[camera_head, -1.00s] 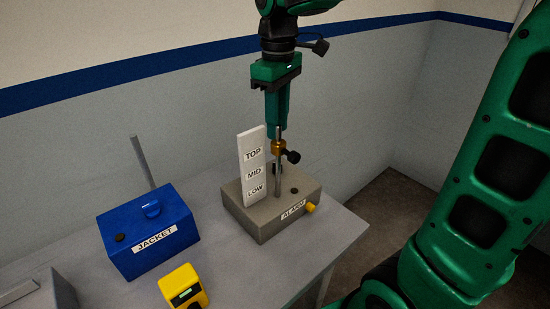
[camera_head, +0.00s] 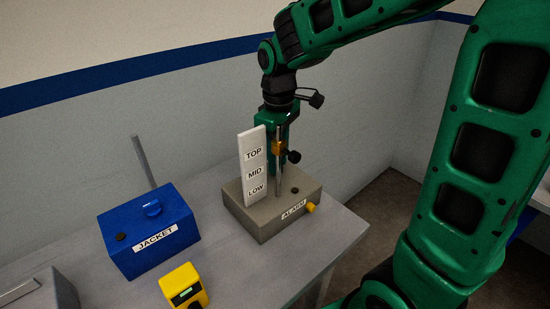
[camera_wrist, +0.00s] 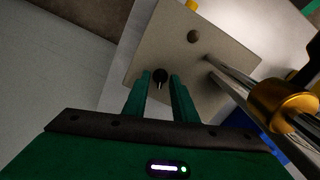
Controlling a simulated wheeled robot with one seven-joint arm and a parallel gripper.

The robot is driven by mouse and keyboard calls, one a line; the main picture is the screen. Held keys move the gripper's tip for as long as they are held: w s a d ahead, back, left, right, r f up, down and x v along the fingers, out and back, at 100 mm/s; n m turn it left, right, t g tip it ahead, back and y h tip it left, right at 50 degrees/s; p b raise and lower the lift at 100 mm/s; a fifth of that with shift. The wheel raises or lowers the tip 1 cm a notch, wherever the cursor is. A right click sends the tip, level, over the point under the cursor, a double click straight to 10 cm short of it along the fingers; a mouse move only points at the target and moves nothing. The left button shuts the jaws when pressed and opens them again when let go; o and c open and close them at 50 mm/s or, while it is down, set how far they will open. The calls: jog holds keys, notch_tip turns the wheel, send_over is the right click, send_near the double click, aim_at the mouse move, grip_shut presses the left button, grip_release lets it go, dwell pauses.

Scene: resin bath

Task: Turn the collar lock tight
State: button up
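The brass collar (camera_head: 278,148) sits on an upright metal rod on the grey ALARM box (camera_head: 262,224), beside the MID and TOP labels. Its black lock knob (camera_head: 294,156) sticks out to the right. My gripper (camera_head: 289,143) is lowered just behind the rod and collar, pointing down, its fingertips partly hidden. The collar (camera_wrist: 285,105) is right of the fingers.
The white scale plate (camera_head: 252,165) stands just left of the rod. A yellow knob (camera_head: 311,208) is on the box's front. The blue JACKET box (camera_head: 148,236) and a yellow device (camera_head: 183,286) stand left on the table. The table's right edge is close to the box.

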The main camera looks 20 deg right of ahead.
grip_shut()
jog(key=shift+m, duration=2)
grip_release()
jog(key=shift+r, duration=0.1)
